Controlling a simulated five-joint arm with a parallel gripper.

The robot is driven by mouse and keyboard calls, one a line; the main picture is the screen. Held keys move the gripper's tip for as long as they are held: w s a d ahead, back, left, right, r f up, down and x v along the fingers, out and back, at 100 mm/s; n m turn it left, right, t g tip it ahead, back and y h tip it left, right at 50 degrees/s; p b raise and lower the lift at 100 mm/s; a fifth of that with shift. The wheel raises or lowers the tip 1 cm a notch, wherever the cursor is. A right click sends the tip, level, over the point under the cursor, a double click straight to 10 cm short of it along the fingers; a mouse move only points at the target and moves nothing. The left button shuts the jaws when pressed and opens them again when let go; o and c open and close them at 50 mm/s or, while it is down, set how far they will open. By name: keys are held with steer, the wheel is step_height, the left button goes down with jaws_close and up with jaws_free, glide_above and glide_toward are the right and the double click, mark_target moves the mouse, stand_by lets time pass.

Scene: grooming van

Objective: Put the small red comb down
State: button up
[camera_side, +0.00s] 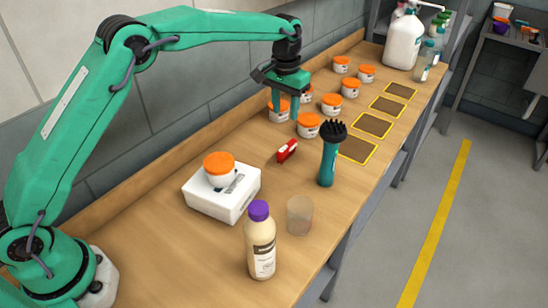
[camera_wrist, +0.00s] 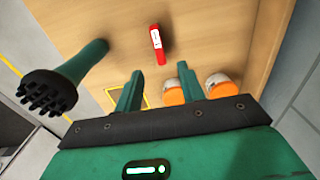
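The small red comb (camera_side: 287,151) rests on the wooden bench, in front of the orange-lidded jars. In the wrist view the comb (camera_wrist: 158,45) shows beyond my fingertips, roughly in line with the gap between them, with bare wood around it. My gripper (camera_side: 286,122) points down above and slightly behind the comb in the side view. Its two fingers are apart with nothing between them, as the wrist view of my gripper (camera_wrist: 160,68) also shows. The comb appears apart from both fingers.
A teal brush (camera_side: 328,155) stands upright right of the comb. Several orange-lidded jars (camera_side: 308,126) stand close behind. A white box (camera_side: 222,196) with a jar on top, a purple-capped bottle (camera_side: 261,245) and a cup (camera_side: 300,216) are nearer. Yellow-outlined squares (camera_side: 357,149) line the bench's right edge.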

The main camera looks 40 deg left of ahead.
steer(key=s+a+r+t, duration=0.1)
steer(key=s+a+r, duration=0.2)
steer(key=s+r, duration=0.45)
steer(key=s+a+r+t, duration=0.2)
steer(key=s+a+r, duration=0.1)
steer(key=s+r, duration=0.4)
steer(key=s+a+f+t, duration=0.1)
steer(key=s+a+f, duration=0.1)
steer(key=s, duration=0.9)
steer(key=s+a+f+t, duration=0.1)
steer(key=s+a+f, duration=0.1)
steer(key=s, duration=0.9)
steer(key=shift+s+f, duration=0.15)
steer(key=shift+f, duration=0.1)
